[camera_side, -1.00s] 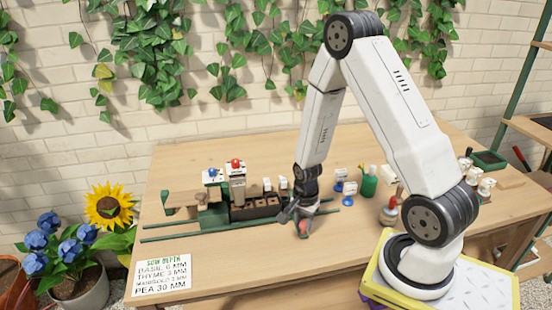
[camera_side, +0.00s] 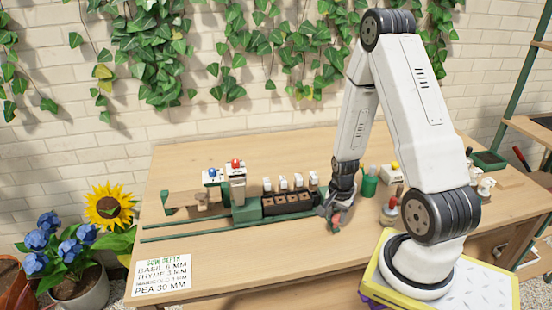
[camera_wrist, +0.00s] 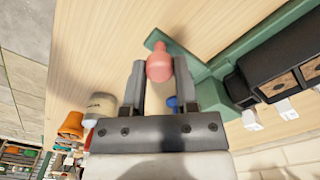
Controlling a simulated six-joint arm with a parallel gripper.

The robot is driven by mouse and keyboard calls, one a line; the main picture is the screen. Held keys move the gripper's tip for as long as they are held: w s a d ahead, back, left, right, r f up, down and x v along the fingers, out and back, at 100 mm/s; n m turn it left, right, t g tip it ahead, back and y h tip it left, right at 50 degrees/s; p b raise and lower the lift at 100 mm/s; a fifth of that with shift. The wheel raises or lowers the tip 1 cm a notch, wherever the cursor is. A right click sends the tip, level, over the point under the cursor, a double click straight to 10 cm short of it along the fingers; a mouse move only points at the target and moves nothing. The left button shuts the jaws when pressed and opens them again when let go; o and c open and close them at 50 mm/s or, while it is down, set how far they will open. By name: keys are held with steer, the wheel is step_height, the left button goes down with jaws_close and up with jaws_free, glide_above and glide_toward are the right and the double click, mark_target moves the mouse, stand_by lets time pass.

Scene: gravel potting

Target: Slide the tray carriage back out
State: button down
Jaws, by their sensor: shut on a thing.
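The tray carriage is green and carries a dark tray (camera_side: 287,205) of several square cells, with white tags behind them. It sits on long green rails (camera_side: 185,232), to the right of the dispenser tower (camera_side: 237,180) with a red knob on top. My gripper (camera_side: 336,216) is at the carriage's right end. In the wrist view my gripper (camera_wrist: 160,75) has its fingers closed around the pinkish-red knob (camera_wrist: 160,50) on the carriage. The dark tray (camera_wrist: 272,72) shows at the right there, beside the carriage's green edge (camera_wrist: 225,60).
A sow-depth card (camera_side: 162,275) lies at the front left of the table. A green cup (camera_side: 369,184), a red-topped stamp (camera_side: 390,208) and small white-labelled items stand right of the carriage. A green tray (camera_side: 487,160) is at the back right. The front middle of the table is clear.

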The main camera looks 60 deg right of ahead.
steer(key=shift+c, duration=1.8)
jaws_free()
steer(key=shift+r, duration=0.15)
steer(key=shift+r, duration=3.75)
steer(key=shift+w+a, duration=0.1)
steer(key=w+a+r+n+t, duration=0.1)
steer(key=w+a+r+n, duration=0.2)
steer(key=a+n, duration=0.6)
steer(key=w+a+r+n+t, duration=0.1)
steer(key=w+a+r+n, duration=0.2)
steer(key=a+n, duration=0.6)
step_height(320, 180, up, 2)
steer(key=shift+a+r+t, duration=0.15)
steer(key=shift+a+t, duration=0.15)
steer(key=shift+a, duration=0.95)
